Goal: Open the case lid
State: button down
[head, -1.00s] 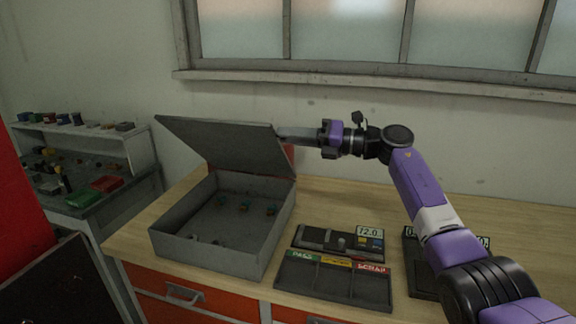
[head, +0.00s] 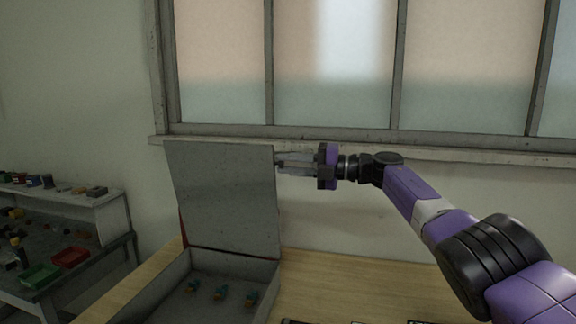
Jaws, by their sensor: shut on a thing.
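The grey case (head: 150,290) stands on the wooden bench, its lower part cut off by the bottom of the picture. Its lid (head: 225,200) stands raised, close to upright, hinged at the back.
A window (head: 340,70) with a sill is behind the lid. A shelf unit (head: 75,205) with small items and a red and a green tray stands at the left.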

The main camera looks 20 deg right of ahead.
jog(key=shift+w, duration=0.1)
jog(key=c, duration=1.3)
grip_release()
jog(key=shift+o, duration=0.2)
jog(key=b+v, duration=0.2)
jog(key=v, duration=0.5)
jog(key=shift+s+d, duration=0.25)
jog(key=shift+d, duration=0.05)
jog(key=shift+d, duration=0.1)
